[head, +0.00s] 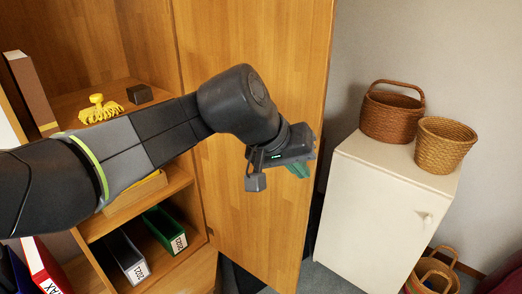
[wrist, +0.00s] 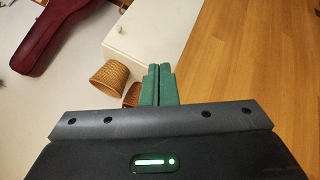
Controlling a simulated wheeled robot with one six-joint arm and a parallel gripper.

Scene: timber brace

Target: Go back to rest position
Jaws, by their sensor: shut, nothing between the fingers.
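My gripper (head: 298,169) is in front of the open wooden cabinet door (head: 235,210) in the head view, at the end of my arm, which reaches across from the left. In the wrist view its green fingers (wrist: 158,85) are together and hold nothing. The door fills the right side of the wrist view. The gap between the gripper and the door is hard to judge.
A white cabinet (head: 375,205) with two wicker baskets (head: 393,115) (head: 444,145) stands to the right. Wooden shelves behind my arm hold a yellow clip-like object (head: 100,108), a dark block (head: 139,93) and binders (head: 165,230). A dark red case (wrist: 60,30) shows in the wrist view.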

